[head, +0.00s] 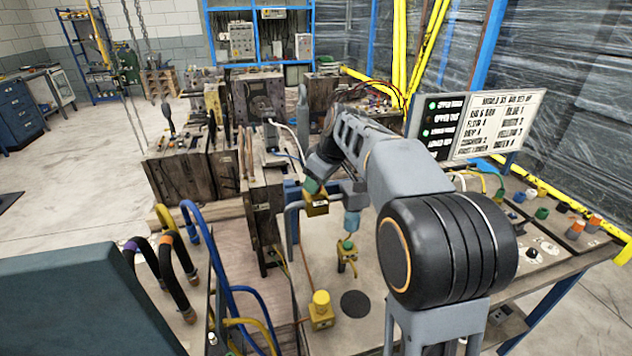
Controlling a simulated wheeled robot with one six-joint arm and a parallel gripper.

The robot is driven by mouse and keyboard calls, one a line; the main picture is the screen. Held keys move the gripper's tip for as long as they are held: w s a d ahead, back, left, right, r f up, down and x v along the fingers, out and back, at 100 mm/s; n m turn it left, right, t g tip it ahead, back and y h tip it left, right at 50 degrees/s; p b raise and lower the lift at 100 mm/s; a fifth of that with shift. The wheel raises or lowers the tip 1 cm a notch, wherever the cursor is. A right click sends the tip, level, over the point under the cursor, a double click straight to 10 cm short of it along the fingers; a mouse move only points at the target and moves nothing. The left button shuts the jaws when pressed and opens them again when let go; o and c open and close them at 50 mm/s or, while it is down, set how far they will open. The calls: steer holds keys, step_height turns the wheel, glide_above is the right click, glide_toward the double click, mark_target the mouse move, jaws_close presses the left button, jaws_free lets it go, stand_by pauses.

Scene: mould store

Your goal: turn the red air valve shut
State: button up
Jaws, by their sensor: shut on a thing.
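My gripper (347,270) is small in the head view, at the end of my arm. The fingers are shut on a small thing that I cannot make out. I cannot make out the red air valve anywhere, so I cannot tell whether it is the thing in the fingers.
A yellow knob on a yellow block (320,310) and a dark round disc (355,304) are close by on the table. Blue hoses (240,300) run at the left. A sign board (480,125) and several coloured fittings (545,212) are at the right.

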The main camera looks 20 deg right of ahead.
steer(key=m+h, duration=0.1)
steer(key=m, duration=0.3)
steer(key=shift+a+t, duration=0.1)
steer(key=shift+t, duration=0.3)
steer(key=m+h, duration=0.2)
steer(key=m, duration=0.2)
steer(key=shift+r+m, duration=0.1)
steer(key=shift+m, duration=0.2)
steer(key=m, duration=0.2)
steer(key=m+h, duration=0.1)
steer(key=m, duration=0.1)
steer(key=shift+a+h, duration=0.15)
steer(key=shift+h, duration=0.15)
steer(key=shift+m+g+h, duration=0.4)
steer(key=shift+m+h, duration=0.3)
steer(key=shift+m, duration=1.5)
steer(key=o, duration=0.9)
steer(key=p+v, duration=0.1)
steer(key=v, duration=1.2)
steer(key=shift+r, duration=0.35)
steer(key=shift+a, duration=0.15)
